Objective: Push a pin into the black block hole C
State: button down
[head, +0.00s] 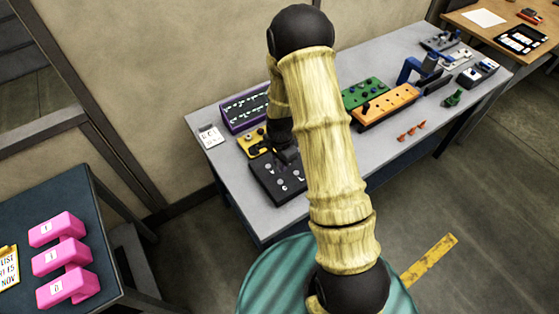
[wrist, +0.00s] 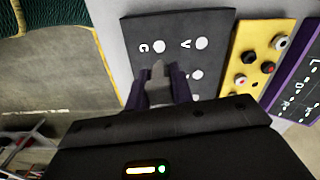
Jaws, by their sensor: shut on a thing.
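The black block (head: 264,184) lies at the near left of the grey table, with pale round spots and white letters on top. In the wrist view the black block (wrist: 218,27) fills the upper middle. Its letter C (wrist: 144,47) stands beside one pale round spot (wrist: 158,47). My gripper (wrist: 159,82) is shut on a narrow grey pin-like piece (wrist: 158,72). The piece's tip appears just short of the spot by C; I cannot tell whether it touches the block. In the head view my gripper (head: 287,155) is over the block's far edge, partly hidden by my arm.
A yellow block (wrist: 243,68) with knobs adjoins the black block, and a purple-framed panel (head: 245,111) stands behind. Green (head: 366,93) and orange (head: 386,104) blocks lie to the right. Pink blocks (head: 60,257) are on another table.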

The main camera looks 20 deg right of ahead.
jog(key=b, duration=0.4)
send_over(280, 177)
jog(key=s, duration=0.2)
jog(key=shift+a+f, duration=0.15)
jog(key=shift+f, duration=1.4)
jog(key=shift+a+f, duration=0.15)
jog(key=shift+f, duration=1.4)
jog(key=shift+f, duration=0.15)
jog(key=shift+f+b, duration=1.1)
jog(key=shift+f, duration=0.15)
jog(key=c, duration=1.1)
grip_release()
jog(key=shift+c, duration=0.2)
notch_tip(280, 177, up, 17)
jog(key=b, duration=0.3)
jog(key=shift+s+r, duration=0.1)
jog(key=shift+r, duration=0.1)
